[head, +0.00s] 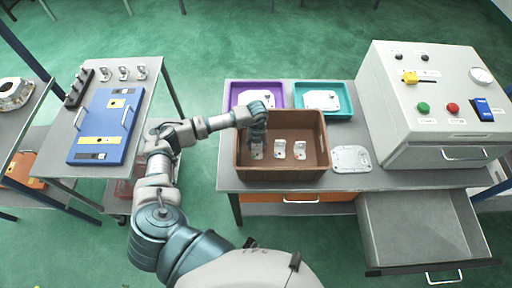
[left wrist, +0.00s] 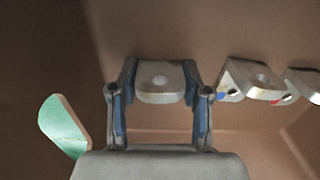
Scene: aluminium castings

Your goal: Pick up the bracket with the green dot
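A brown crate (head: 281,174) on the middle table holds three pale metal brackets in a row. My left gripper (head: 257,141) reaches down into it over the leftmost bracket (head: 255,152). In the left wrist view, the fingers of the left gripper (left wrist: 160,78) lie against both sides of that bracket (left wrist: 160,88). I cannot tell whether it is clear of the crate floor. The middle bracket (head: 280,149) and right bracket (head: 300,150) stand beside it. Small blue and red marks show near the neighbouring brackets in the wrist view. I see no clear green dot. My right gripper is out of view.
Purple (head: 240,91) and teal (head: 348,92) trays stand behind the crate. A flat casting (head: 351,159) lies to its right, beside a grey control box (head: 425,100). The left table carries a blue case (head: 103,126) and several more brackets. The crate walls surround the gripper.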

